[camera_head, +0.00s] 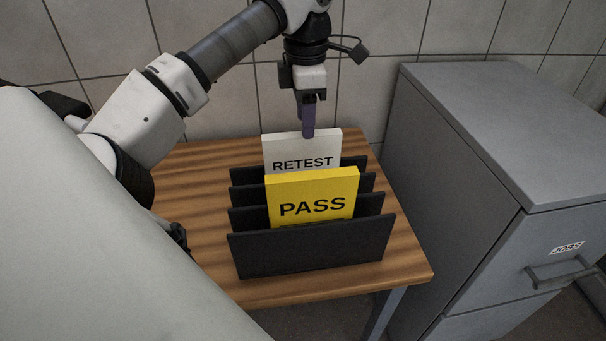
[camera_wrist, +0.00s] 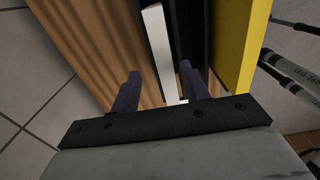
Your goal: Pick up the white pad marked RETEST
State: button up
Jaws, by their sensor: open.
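The white pad marked RETEST (camera_head: 302,152) stands upright in a rear slot of the black rack (camera_head: 310,250). A yellow pad marked PASS (camera_head: 312,197) stands in a slot in front of it. My gripper (camera_head: 308,134) points down at the top edge of the white pad in the head view. In the wrist view, my gripper (camera_wrist: 161,85) is open, and the white pad (camera_wrist: 158,45) shows as a narrow top edge between the two fingers. The yellow pad (camera_wrist: 240,50) lies outside the fingers to the right. I cannot tell whether a finger touches the white pad.
The rack stands on a wooden table (camera_head: 200,225) with bare room at its left. A grey filing cabinet (camera_head: 480,150) stands close at the right of the table. A tiled wall (camera_head: 385,40) is behind.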

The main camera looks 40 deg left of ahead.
aim_at(305, 143)
jog(key=shift+s+d+f+p, duration=0.15)
jog(key=shift+f+p, duration=0.15)
jog(key=shift+f, duration=1.2)
jog(key=shift+s+d+f+p, duration=0.1)
jog(key=shift+f+p, duration=0.2)
jog(key=shift+f, duration=1.2)
grip_shut()
